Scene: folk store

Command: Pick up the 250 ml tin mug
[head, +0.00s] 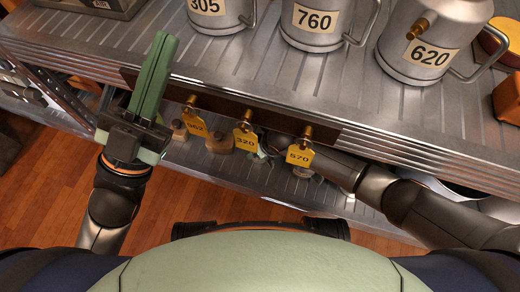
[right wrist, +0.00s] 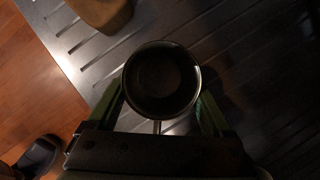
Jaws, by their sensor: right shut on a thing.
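A round metal mug (right wrist: 161,78) shows from above in the right wrist view, with a dark inside and its handle toward my palm. The green fingers of my right gripper (right wrist: 160,100) are shut on it, one on each side. No volume mark on it can be read. In the head view my right arm reaches in under the upper shelf's front edge, and its gripper and the mug are mostly hidden there. My left gripper (head: 156,75) is empty at the left, over the shelf's front edge, with its green fingers together and pointing up.
The ribbed upper shelf (head: 260,75) holds large tin mugs marked 305 (head: 208,8), 760 (head: 315,20) and 620 (head: 430,52). Yellow tags, including 320 (head: 245,142) and 570 (head: 299,156), hang from its edge. Brown objects (head: 219,143) stand on the lower shelf.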

